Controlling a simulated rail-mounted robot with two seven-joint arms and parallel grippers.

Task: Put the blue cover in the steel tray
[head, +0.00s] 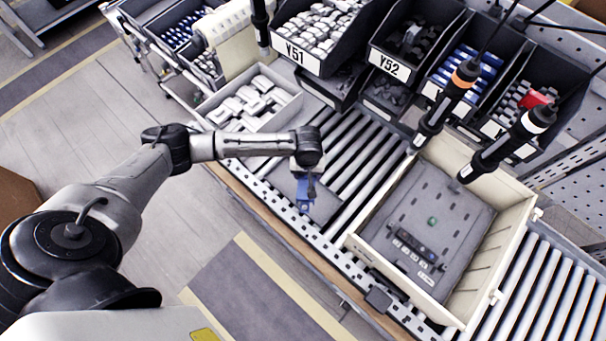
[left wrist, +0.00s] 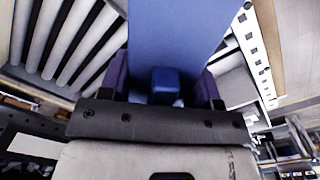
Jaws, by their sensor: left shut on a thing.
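The blue cover (head: 306,197) hangs below my left gripper (head: 306,178), over the roller conveyor near its front edge. In the left wrist view the cover (left wrist: 178,35) is a broad flat blue piece between the fingers of the left gripper (left wrist: 165,88), which is shut on it. A dark grey flat surface (head: 285,178), perhaps the steel tray, lies on the rollers beside and behind the cover. My arm hides part of it, and I cannot tell whether the cover touches it. My right gripper is not in view.
A cream box (head: 361,246) with a grey panel (head: 440,215) stands right on the rollers. Two hanging screwdrivers (head: 440,108) (head: 505,147) reach over its far side. A cream bin of white parts (head: 248,102) stands behind left. Dark parts bins (head: 318,45) line the back.

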